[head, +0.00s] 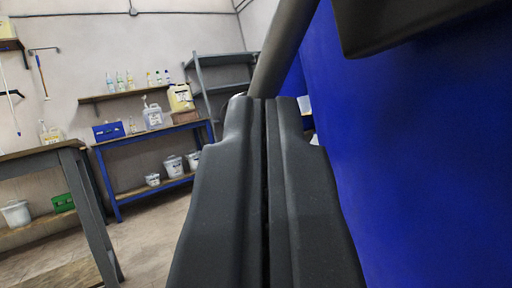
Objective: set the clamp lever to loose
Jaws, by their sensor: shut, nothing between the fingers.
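My gripper (264,108) is in the middle of the view, with its two dark fingers shut against each other and nothing between them. A dark grey-brown bar (285,45), which may be the clamp lever, slants from just beyond the fingertips up to the top edge. Its lower end is hidden behind the fingertips; I cannot tell whether they touch it. No marking for loose or tight shows. A big blue surface (400,160), perhaps a drum's side, fills the right, close beside the fingers.
A dark block (400,22) juts in at the upper right. A grey-legged table (85,205) stands at left. A blue bench (115,185) with bottles and buckets, a wall shelf (125,94) and a grey rack (222,58) are farther back. Bare floor (155,240) lies left of my gripper.

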